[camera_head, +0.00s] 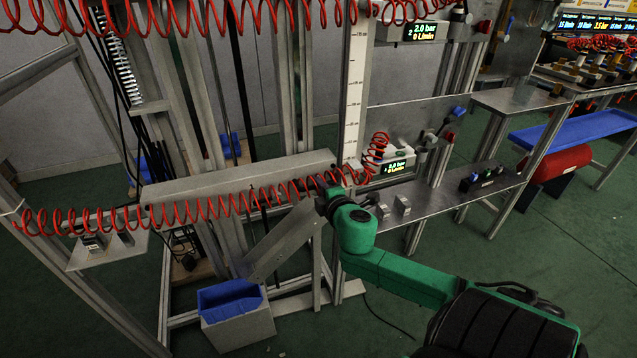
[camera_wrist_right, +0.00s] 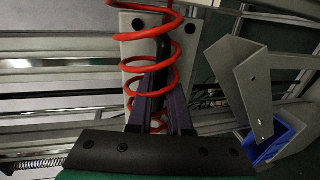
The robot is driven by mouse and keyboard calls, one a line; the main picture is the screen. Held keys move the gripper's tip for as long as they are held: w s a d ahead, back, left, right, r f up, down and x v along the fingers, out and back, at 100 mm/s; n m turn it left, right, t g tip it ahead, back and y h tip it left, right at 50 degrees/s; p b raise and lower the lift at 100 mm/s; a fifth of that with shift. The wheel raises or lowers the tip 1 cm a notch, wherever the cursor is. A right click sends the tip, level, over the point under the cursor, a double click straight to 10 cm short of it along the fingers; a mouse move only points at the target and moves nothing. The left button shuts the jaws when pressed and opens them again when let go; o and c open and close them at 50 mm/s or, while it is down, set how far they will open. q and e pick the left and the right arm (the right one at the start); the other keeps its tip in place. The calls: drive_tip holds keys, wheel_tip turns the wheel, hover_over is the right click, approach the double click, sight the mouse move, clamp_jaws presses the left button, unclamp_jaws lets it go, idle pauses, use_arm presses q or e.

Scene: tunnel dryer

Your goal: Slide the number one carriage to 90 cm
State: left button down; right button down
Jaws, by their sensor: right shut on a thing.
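My right gripper (camera_head: 326,197) is at the right end of the long grey beam, beside the vertical scale (camera_head: 353,85). In the right wrist view its purple fingers (camera_wrist_right: 161,82) are shut on a dark upright handle (camera_wrist_right: 163,50) in front of a pale plate (camera_wrist_right: 131,24) with dark bolts. This plate looks like part of a carriage, but I cannot read a number on it. A lower display (camera_head: 394,167) sits right of the scale, and an upper display marked 2 (camera_head: 424,32) sits above. The scale's figures are too small to read surely. My left gripper is out of view.
A red coiled hose (camera_head: 190,212) runs along the grey beam (camera_head: 240,182) and loops around my right fingers in the wrist view. A blue bin (camera_head: 229,298) stands below.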

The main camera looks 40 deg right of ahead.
wheel_tip(320, 180, up, 10)
drive_tip(key=p, duration=0.7)
drive_tip(key=shift+r+p, duration=0.2)
drive_tip(key=shift+p, duration=0.2)
drive_tip(key=c, duration=0.8)
unclamp_jaws()
drive_tip(key=shift+f, duration=0.1)
drive_tip(key=shift+c, duration=0.2)
drive_tip(key=shift+f, duration=0.1)
drive_tip(key=v, duration=1.4)
drive_tip(key=shift+s+p, duration=0.25)
drive_tip(key=shift+p, duration=0.15)
